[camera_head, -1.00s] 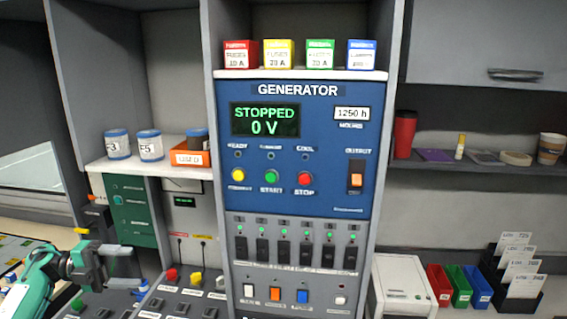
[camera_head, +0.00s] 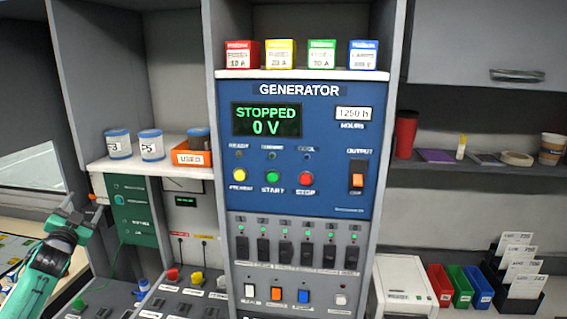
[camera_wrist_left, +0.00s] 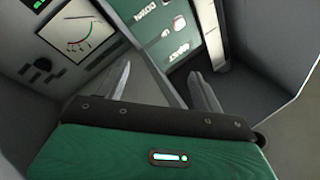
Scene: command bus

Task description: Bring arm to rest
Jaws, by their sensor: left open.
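My left gripper (camera_head: 84,211) is at the left of the head view, at the end of my green arm, in front of the green panel (camera_head: 133,208). In the left wrist view its two grey fingers (camera_wrist_left: 162,88) are spread apart with nothing between them. The green panel (camera_wrist_left: 168,35) lies beyond the fingers in that view. My right gripper is not in view.
The generator panel (camera_head: 330,190) stands in the middle and reads STOPPED, 0 V. A console with coloured knobs (camera_head: 172,276) lies below and right of my left arm. A shelf (camera_head: 125,165) holding jars and an orange USED box (camera_head: 190,158) is above it.

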